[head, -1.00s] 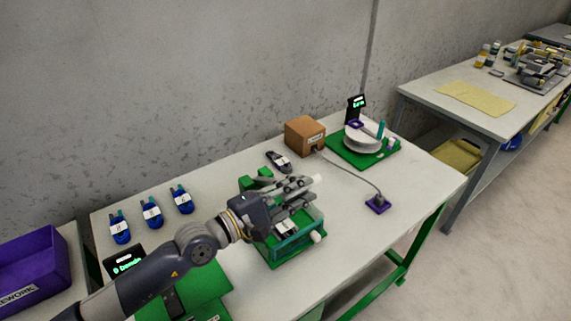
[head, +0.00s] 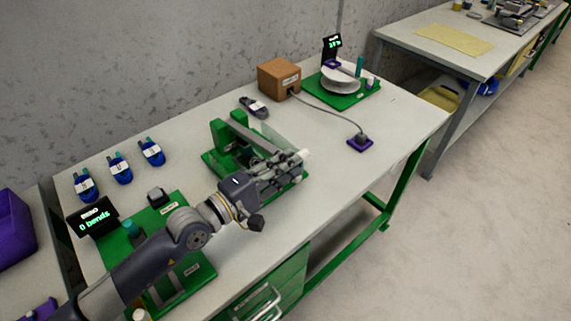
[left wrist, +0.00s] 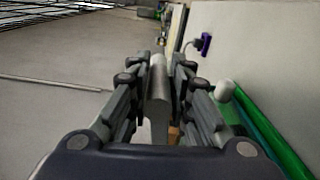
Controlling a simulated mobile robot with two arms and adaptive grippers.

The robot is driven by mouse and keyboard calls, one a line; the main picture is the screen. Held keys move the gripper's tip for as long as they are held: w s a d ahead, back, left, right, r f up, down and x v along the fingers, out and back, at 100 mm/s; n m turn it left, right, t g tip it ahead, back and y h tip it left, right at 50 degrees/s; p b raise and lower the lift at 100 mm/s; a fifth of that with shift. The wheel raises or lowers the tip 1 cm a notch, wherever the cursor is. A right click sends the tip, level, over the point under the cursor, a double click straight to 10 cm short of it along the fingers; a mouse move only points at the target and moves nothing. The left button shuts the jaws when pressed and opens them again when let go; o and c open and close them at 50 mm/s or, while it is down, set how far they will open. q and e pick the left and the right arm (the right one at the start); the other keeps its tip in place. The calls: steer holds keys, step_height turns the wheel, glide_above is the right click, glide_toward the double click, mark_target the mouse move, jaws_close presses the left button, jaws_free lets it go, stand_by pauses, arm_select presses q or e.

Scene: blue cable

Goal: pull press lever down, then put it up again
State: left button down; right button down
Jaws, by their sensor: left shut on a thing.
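The green press (head: 220,136) stands on the table near the middle of the head view. Its grey lever slopes down from the green post to my left gripper (head: 287,168). My left gripper is shut on the lever, low over the front of the press. In the left wrist view the grey lever (left wrist: 158,88) sits between the two fingers. A white knob (left wrist: 225,90) and a green edge of the press lie right of the fingers. The gripper hides much of the press front. My right gripper is not in view.
A bending station with a display (head: 95,217) stands left of the press. Blue tools (head: 120,170) lie behind it. A brown box (head: 279,79) with a cable to a purple socket (head: 360,143) is at the back right. The table's right front is clear.

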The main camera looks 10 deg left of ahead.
arm_select(q)
steer(key=c, duration=1.5)
jaws_free()
steer(key=v, duration=1.2)
steer(key=shift+f, duration=0.1)
steer(key=shift+c, duration=0.2)
